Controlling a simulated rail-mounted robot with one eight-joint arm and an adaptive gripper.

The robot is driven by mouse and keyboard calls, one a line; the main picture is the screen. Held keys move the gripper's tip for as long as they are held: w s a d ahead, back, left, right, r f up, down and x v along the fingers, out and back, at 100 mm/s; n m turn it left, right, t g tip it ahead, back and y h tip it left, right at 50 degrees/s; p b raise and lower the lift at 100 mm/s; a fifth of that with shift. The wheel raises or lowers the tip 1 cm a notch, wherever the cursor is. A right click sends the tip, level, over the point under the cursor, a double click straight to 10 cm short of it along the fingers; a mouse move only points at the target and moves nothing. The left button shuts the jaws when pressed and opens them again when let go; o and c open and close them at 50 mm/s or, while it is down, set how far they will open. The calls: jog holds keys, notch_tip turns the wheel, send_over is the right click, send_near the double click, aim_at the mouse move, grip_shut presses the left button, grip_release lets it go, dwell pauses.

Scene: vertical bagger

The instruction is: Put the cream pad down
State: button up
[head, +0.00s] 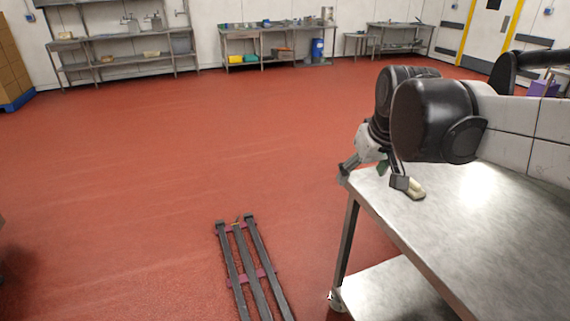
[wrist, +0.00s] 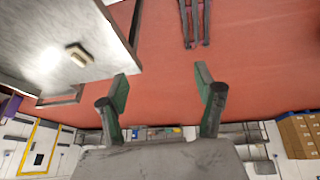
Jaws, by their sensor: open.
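The cream pad (head: 416,190) lies on the steel table (head: 480,225) near its far left corner. The wrist view also shows the cream pad (wrist: 79,55) on the tabletop, left of both fingers and not between them. My gripper (head: 373,176) is open and empty, with its fingers spread wide at the table's corner. In the head view one fingertip overlaps the pad's left end; I cannot tell whether they touch. In the wrist view my gripper (wrist: 162,80) has green inner finger pads, with red floor showing between them.
A dark rack with long bars (head: 243,268) lies on the red floor left of the table. Steel benches (head: 270,50) and shelves (head: 120,45) line the back wall. The tabletop right of the pad looks bare. The floor between is open.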

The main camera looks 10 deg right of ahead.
jog(key=s+a+f+t, duration=0.2)
jog(key=s+a+f, duration=0.3)
jog(key=s+a, duration=0.3)
jog(key=s, duration=0.4)
jog(key=shift+s+a+f+y, duration=0.15)
jog(key=shift+a+f+y, duration=0.1)
jog(key=shift+f+y, duration=0.15)
jog(key=shift+f, duration=0.1)
jog(key=shift+f, duration=0.15)
dwell(0.3)
jog(key=shift+o, duration=0.8)
